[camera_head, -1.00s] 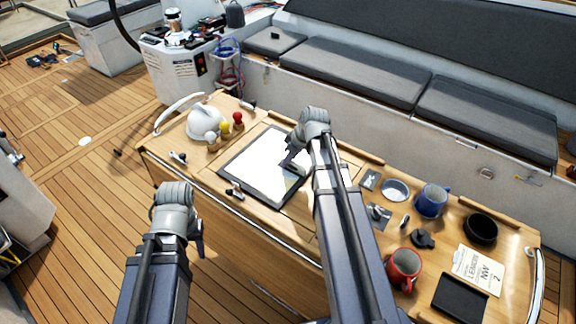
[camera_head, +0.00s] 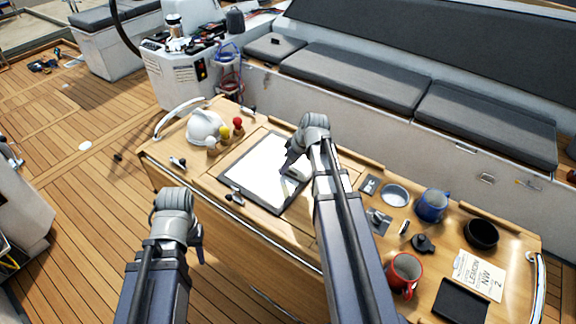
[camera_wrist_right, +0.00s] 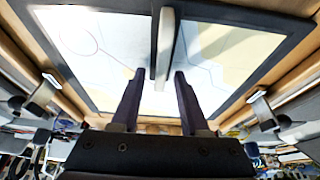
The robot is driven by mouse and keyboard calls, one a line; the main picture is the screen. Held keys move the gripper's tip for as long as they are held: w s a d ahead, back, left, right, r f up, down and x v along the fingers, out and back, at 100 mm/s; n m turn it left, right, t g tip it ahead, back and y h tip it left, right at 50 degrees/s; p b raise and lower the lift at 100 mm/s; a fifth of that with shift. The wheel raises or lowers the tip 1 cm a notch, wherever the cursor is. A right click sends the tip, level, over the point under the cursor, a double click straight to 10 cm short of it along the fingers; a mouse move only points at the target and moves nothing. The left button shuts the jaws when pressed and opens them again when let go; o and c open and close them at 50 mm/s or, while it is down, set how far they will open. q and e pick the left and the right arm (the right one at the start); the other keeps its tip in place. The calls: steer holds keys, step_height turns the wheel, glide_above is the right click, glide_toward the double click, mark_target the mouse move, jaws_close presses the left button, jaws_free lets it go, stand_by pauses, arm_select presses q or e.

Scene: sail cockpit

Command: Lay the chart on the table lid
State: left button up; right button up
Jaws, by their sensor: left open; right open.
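The chart (camera_head: 258,172) is a pale sheet in a dark frame on the left half of the wooden table (camera_head: 222,178). It looks flat on the table top. In the right wrist view the chart (camera_wrist_right: 95,45) fills the upper part, with thin lines on it and a pale upright bar (camera_wrist_right: 166,45) across its middle. My right gripper (camera_head: 290,163) is over the chart's right part. Its fingers (camera_wrist_right: 160,75) are open, with the bar's near end between or just beyond them; contact is unclear. My left gripper (camera_head: 200,250) is open and empty, in front of the table.
A white domed object (camera_head: 204,127) and several small knobbed pegs (camera_head: 225,132) stand left of the chart. Blue mug (camera_head: 432,205), red mug (camera_head: 403,273), black bowl (camera_head: 481,232) and a printed card (camera_head: 480,272) occupy the right half. A latch (camera_head: 234,197) sits at the chart's front edge.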

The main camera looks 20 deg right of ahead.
steer(key=p+v, duration=1.1)
steer(key=v, duration=0.1)
steer(key=s+a+m+g+h, duration=0.1)
steer(key=s+a, duration=0.3)
steer(key=a, duration=0.4)
steer(key=s+a+f+g+h, duration=0.1)
steer(key=s+a, duration=0.4)
steer(key=a, duration=0.4)
steer(key=s+a+m+g+h, duration=0.1)
steer(key=s+a+g, duration=0.1)
steer(key=s+a, duration=0.3)
steer(key=a, duration=0.3)
steer(key=shift+s+a+f+m, duration=0.2)
steer(key=shift+a+m, duration=0.1)
steer(key=shift+a, duration=0.1)
